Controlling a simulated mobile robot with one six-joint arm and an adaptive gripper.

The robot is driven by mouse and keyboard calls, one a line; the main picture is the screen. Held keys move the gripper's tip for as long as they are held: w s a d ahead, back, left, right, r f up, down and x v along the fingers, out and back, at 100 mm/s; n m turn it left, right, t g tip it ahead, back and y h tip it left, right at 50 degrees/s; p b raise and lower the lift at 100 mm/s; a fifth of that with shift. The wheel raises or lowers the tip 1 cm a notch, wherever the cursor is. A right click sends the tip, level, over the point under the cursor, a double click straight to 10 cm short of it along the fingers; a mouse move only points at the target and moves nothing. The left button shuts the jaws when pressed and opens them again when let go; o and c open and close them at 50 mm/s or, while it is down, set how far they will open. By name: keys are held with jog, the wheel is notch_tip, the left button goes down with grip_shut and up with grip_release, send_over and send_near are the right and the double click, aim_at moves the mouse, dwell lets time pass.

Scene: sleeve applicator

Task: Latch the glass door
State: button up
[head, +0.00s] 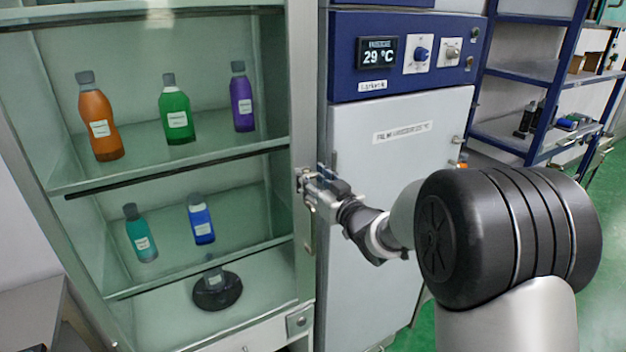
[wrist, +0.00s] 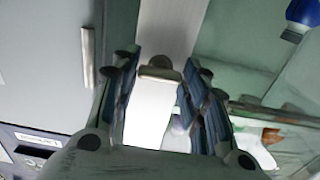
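The glass door (head: 160,165) fronts the shelved cabinet at the left of the head view, with a pale metal frame. Whether it is fully closed or slightly ajar, I cannot tell. A small metal latch (head: 304,183) is on the right upright of the frame. In the wrist view, a rounded metal latch piece (wrist: 160,73) lies on the pale upright. My gripper (head: 318,182) is at the latch in the head view. In the wrist view its two fingers (wrist: 160,88) are apart, one on each side of the latch piece. Contact with it is unclear.
Several coloured bottles, including a green bottle (head: 175,115), stand on the shelves behind the glass. A grey cabinet (head: 385,160) with a blue control panel (head: 400,55) stands right beside the door. Blue shelving (head: 510,120) is farther right. Green floor (head: 600,240) shows there.

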jog(key=o, duration=0.4)
jog(key=shift+d, duration=0.1)
jog(key=v, duration=1.2)
